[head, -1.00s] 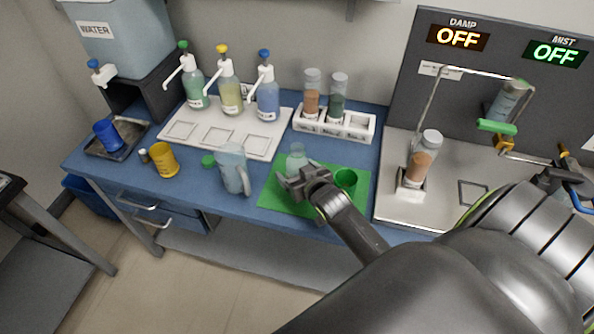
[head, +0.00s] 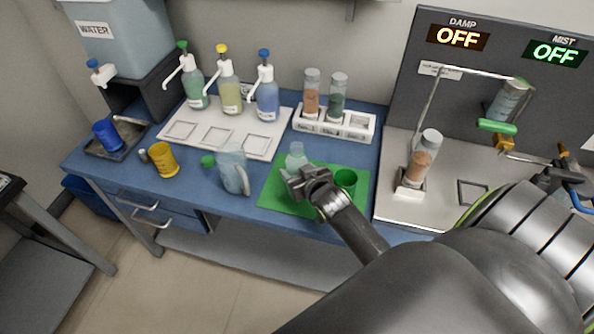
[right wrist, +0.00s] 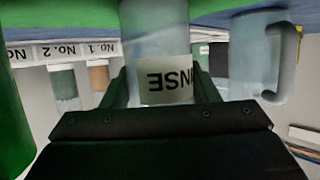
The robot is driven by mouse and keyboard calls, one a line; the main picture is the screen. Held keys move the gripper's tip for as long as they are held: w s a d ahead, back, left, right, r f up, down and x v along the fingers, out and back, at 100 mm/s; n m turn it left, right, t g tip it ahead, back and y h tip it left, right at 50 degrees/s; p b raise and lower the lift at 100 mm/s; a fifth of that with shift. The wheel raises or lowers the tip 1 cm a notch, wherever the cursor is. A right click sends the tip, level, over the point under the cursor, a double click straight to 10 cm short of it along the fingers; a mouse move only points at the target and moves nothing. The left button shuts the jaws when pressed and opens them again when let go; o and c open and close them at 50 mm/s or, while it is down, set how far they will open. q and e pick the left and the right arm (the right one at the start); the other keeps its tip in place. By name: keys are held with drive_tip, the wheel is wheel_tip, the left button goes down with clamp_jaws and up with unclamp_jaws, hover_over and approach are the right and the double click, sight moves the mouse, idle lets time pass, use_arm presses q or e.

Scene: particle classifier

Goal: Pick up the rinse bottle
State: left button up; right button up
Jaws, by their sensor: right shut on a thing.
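The rinse bottle (head: 296,152) is pale and translucent and stands over the green mat (head: 273,192) on the blue bench. In the right wrist view, which is upside down, its "RINSE" label (right wrist: 165,80) faces the camera. My right gripper (head: 300,178) is shut on the bottle, with a finger on each side of it in the wrist view (right wrist: 155,90). The gripper hides the lower part of the bottle in the head view. I cannot tell whether the bottle touches the mat. My left gripper is not identifiable in these views.
A green cup (head: 345,180) stands close on the right, a clear pitcher (head: 233,168) on the left. Behind are a vial rack (head: 355,132) and a white tray (head: 190,150) with pump bottles. The steel station (head: 390,200) with a vial lies farther right.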

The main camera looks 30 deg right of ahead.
sight(297, 151)
use_arm(q)
drive_tip(key=shift+f, duration=0.15)
use_arm(e)
drive_tip(key=shift+r, duration=4.8)
drive_tip(key=shift+r, duration=0.15)
